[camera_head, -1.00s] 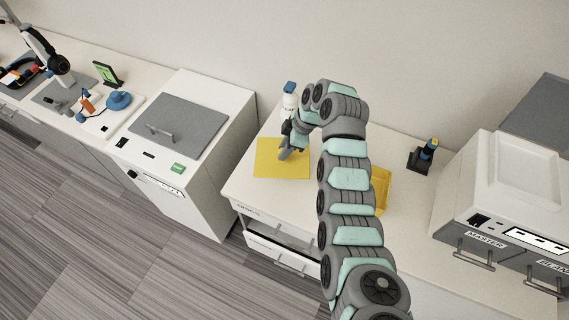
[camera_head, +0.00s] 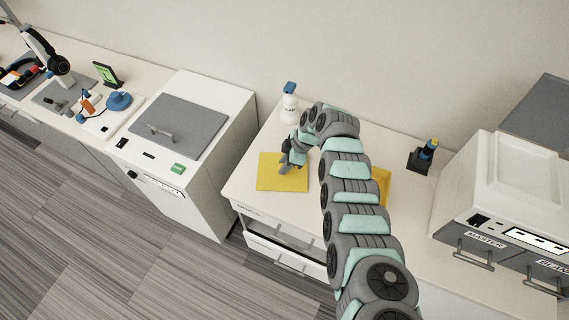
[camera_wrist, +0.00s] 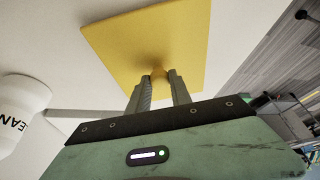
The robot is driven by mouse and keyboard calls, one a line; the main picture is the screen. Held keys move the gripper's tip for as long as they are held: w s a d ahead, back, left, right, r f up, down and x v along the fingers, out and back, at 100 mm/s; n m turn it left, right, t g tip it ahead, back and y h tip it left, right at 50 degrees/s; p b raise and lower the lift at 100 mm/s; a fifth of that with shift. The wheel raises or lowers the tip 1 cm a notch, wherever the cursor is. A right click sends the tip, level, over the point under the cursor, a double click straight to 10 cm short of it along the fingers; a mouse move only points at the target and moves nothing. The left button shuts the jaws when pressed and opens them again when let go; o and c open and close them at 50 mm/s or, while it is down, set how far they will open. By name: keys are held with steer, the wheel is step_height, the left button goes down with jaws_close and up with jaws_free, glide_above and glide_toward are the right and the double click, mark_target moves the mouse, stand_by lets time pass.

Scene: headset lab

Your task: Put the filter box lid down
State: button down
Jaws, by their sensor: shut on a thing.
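The filter box lid (camera_head: 270,180) is a flat yellow square plate over the left part of the white counter. My gripper (camera_head: 285,168) is at the lid's upper middle, and the wrist view shows its two fingers (camera_wrist: 158,78) shut on the middle of the lid (camera_wrist: 190,40). The grasped part is mostly hidden between the fingers. The lid looks level and close to the counter; I cannot tell whether it touches. The yellow filter box (camera_head: 382,184) stands to the right, mostly hidden behind my arm.
A white spray bottle (camera_head: 289,103) stands behind the lid and shows at the left in the wrist view (camera_wrist: 20,105). A dark holder with a blue and yellow tool (camera_head: 424,157) stands right of my arm. A drawer (camera_head: 285,252) below the counter is partly open.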

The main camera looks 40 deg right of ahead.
steer(key=shift+f, duration=0.15)
steer(key=c, duration=1.2)
jaws_free()
steer(key=shift+o, duration=0.2)
steer(key=shift+r, duration=0.2)
steer(key=shift+d+r, duration=0.2)
steer(key=shift+r, duration=0.3)
steer(key=v, duration=1.1)
